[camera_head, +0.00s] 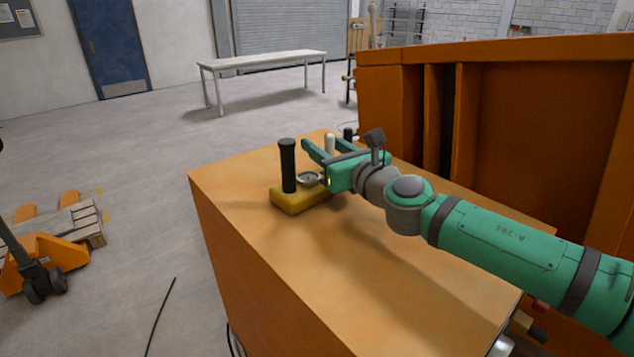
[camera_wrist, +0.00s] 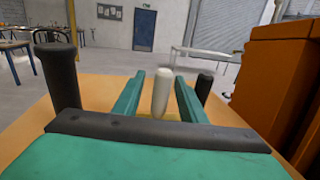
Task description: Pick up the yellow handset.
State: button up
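The yellow handset shows as a yellow block (camera_head: 298,203) on the orange cabinet top. An upright black grip (camera_head: 288,165) and a small round dial (camera_head: 308,179) stand on its left part. The black grip also shows at the left of the wrist view (camera_wrist: 58,75). My gripper (camera_head: 326,150) is open above and behind the block, its fingers pointing away from me. A white upright post (camera_wrist: 161,93) shows between the two fingers in the wrist view; I cannot tell whether it stands between or beyond their tips. My gripper hides part of the block's right end.
The cabinet top (camera_head: 270,250) is clear in front of the block. A short black post (camera_wrist: 204,87) stands right of the fingers. A tall orange wall (camera_head: 560,120) rises along the right side. A white table (camera_head: 262,61) stands far behind.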

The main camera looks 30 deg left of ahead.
jog(key=shift+w+a, duration=0.3)
jog(key=shift+a, duration=0.25)
grip_shut()
jog(key=shift+w, duration=0.1)
jog(key=shift+d, duration=0.25)
jog(key=shift+s+a, duration=0.25)
jog(key=shift+a, duration=0.15)
jog(key=shift+d, duration=0.1)
